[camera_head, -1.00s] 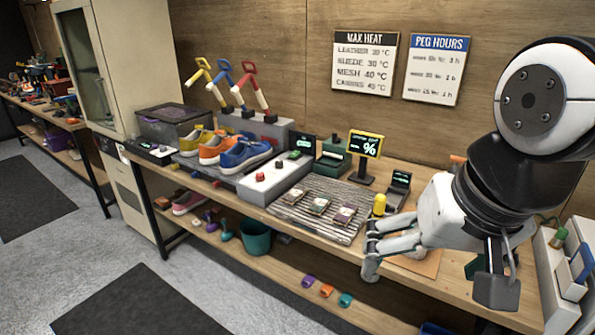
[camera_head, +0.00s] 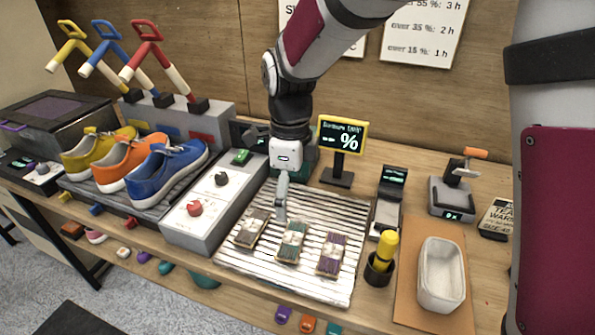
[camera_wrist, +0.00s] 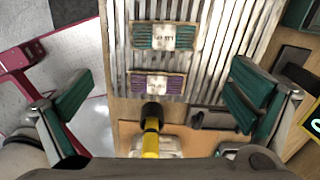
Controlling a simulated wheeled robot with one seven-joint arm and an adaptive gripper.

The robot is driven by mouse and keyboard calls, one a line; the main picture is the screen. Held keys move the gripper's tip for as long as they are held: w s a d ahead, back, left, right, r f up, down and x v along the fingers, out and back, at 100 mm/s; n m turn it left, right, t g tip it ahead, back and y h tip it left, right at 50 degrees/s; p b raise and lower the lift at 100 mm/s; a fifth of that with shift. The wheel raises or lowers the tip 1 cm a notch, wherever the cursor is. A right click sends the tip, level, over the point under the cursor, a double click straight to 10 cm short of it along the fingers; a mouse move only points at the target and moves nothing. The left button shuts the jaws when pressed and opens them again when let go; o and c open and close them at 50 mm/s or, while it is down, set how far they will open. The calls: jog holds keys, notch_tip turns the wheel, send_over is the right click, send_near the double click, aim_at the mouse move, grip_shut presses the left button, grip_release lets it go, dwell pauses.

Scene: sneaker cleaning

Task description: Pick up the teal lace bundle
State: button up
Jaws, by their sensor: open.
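The teal lace bundle (camera_head: 292,243) lies on a ribbed pale rack (camera_head: 330,287), between a grey-brown bundle (camera_head: 252,229) and a purple bundle (camera_head: 333,254). In the wrist view the teal bundle (camera_wrist: 143,36) has a pale label around its middle and lies near the top, beyond the purple bundle (camera_wrist: 140,83). My gripper (camera_head: 281,210) is above the rack, just behind the teal bundle in the head view. In the wrist view my gripper (camera_wrist: 162,104) is open, its teal-padded fingers wide apart with nothing held between them.
A black cup (camera_head: 379,270) with a yellow-handled tool stands right of the rack, beside a white tub (camera_head: 441,275) on a brown mat. A control box (camera_head: 212,205) with red and black knobs stands left. A percent display (camera_head: 342,136) stands behind the rack.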

aim_at(293, 237)
jog(key=f, duration=1.4)
jog(key=shift+w+d+b, duration=0.1)
jog(key=shift+w+b, duration=0.25)
jog(key=shift+b, duration=0.05)
jog(key=shift+c, duration=0.6)
jog(key=c, duration=0.7)
